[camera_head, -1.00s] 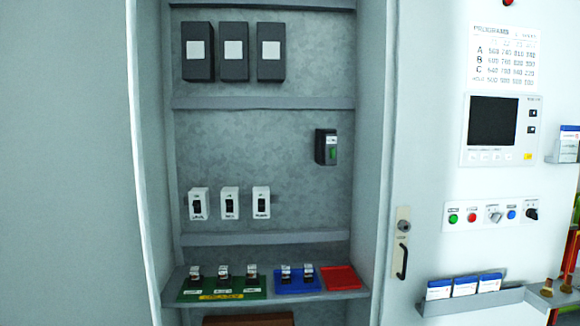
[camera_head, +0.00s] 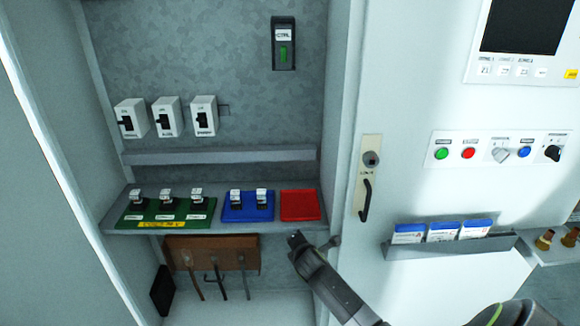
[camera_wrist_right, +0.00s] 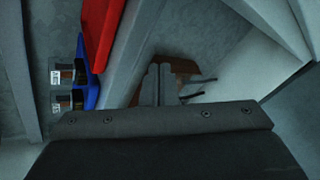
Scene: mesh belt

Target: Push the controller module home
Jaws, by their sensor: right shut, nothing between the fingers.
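The controller module (camera_head: 284,45), a dark upright block labelled CTRL with a green part, is on the grey back wall of the cabinet at the upper middle of the head view. I cannot tell how far it stands out from its seat. My right gripper (camera_head: 297,240) is well below it, in front of the cabinet and just under the shelf's right end. In the right wrist view its fingers (camera_wrist_right: 158,84) are together and empty. The module does not show in the wrist view. My left gripper is not in view.
The shelf (camera_head: 112,222) carries a green tray (camera_head: 140,215), a blue tray (camera_head: 248,213) and a red tray (camera_head: 300,205). Three white switches (camera_head: 168,117) are left of the module. A brown rack (camera_head: 212,253) hangs below. The open door with a handle (camera_head: 366,200) is at right.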

